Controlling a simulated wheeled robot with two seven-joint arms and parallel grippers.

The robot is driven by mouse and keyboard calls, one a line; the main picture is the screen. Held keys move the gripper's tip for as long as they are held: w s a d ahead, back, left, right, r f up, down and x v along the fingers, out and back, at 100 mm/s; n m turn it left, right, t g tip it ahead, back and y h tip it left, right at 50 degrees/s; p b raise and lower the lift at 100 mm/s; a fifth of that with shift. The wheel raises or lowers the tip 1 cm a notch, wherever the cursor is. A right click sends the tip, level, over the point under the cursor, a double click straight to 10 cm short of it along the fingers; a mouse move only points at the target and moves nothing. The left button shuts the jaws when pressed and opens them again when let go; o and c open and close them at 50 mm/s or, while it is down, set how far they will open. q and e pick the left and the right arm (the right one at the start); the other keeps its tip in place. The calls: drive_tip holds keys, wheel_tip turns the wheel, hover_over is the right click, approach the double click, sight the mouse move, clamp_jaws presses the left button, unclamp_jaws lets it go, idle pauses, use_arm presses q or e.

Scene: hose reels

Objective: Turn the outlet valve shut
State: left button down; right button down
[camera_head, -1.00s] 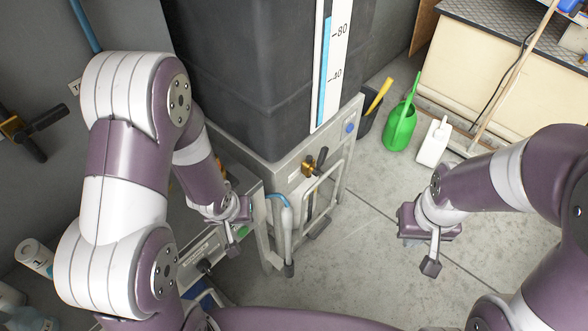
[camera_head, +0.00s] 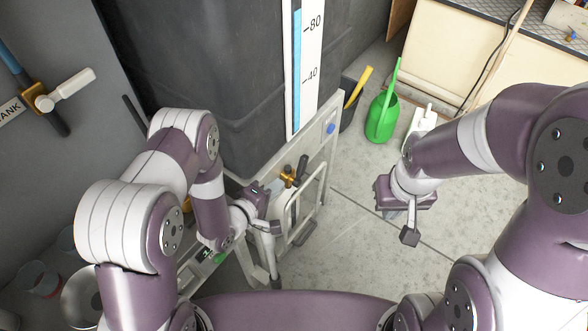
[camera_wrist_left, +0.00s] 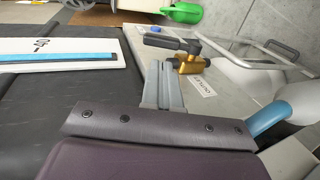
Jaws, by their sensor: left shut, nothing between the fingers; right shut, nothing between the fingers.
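The outlet valve (camera_head: 287,179) is a brass body with a black lever (camera_head: 302,165) on the light grey frame panel under the dark tank. In the left wrist view the valve's brass body (camera_wrist_left: 190,62) is just right of my fingertips, and its black lever (camera_wrist_left: 172,44) extends left, beyond the tips. My left gripper (camera_head: 277,186) is shut and empty, close to the valve; its shut fingers (camera_wrist_left: 163,75) point towards it. Contact cannot be told. My right gripper (camera_head: 410,236) is shut and empty, over the floor to the right.
A metal rail (camera_head: 305,205) stands in front of the panel, and a blue hose (camera_wrist_left: 270,117) is near my left wrist. Another brass valve (camera_head: 37,97) is on the left wall. A green watering can (camera_head: 381,118) and a white bottle (camera_head: 421,122) stand behind. Floor at centre right is clear.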

use_arm(q)
approach(300, 167)
drive_tip(key=x, duration=0.4)
drive_tip(key=shift+w+d+f, duration=0.1)
drive_tip(key=shift+w+d, duration=0.15)
drive_tip(key=shift+d, duration=0.05)
drive_tip(key=shift+w+d+f, duration=0.1)
drive_tip(key=shift+w+d, duration=0.15)
drive_tip(key=shift+w, duration=0.05)
drive_tip(key=shift+w+d+f, duration=0.15)
drive_tip(key=shift+w+d, duration=0.05)
drive_tip(key=shift+w, duration=0.1)
drive_tip(key=shift+w+d+f, duration=0.1)
drive_tip(key=shift+w, duration=0.2)
use_arm(e)
drive_tip(key=shift+w+f, duration=0.45)
drive_tip(key=shift+w, duration=0.1)
use_arm(q)
drive_tip(key=shift+s, duration=0.1)
use_arm(e)
drive_tip(key=shift+r, duration=0.1)
